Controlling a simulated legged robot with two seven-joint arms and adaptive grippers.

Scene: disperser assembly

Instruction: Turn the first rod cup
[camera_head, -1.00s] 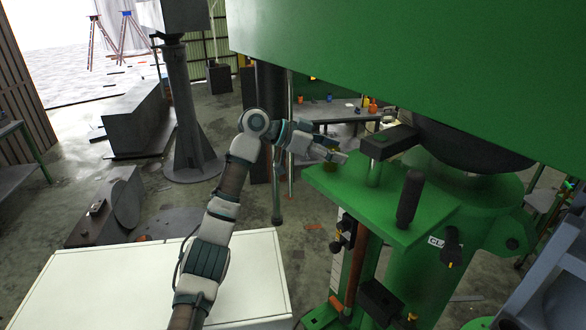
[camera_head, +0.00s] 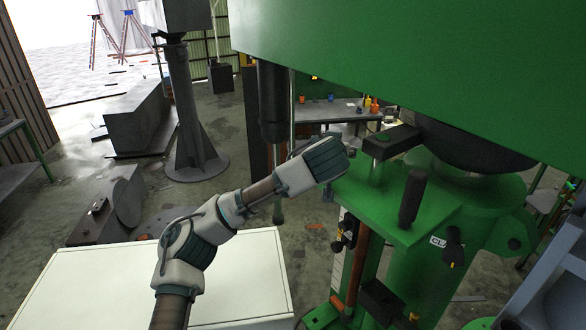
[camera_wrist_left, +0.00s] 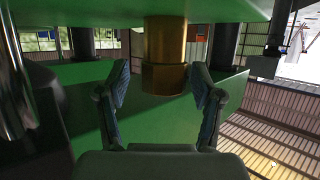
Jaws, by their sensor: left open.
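I see a gap between each finger and the cup; whether the cup lies fully between the fingers in depth, I cannot tell. In the head view my left arm reaches to the green machine (camera_head: 400,215), and its fingers are hidden there. My right gripper is not in view.
In the head view, a black-handled lever (camera_head: 412,197) and a dark block (camera_head: 390,141) rise from the machine's green plate. A white-topped cabinet (camera_head: 110,290) stands below my arm.

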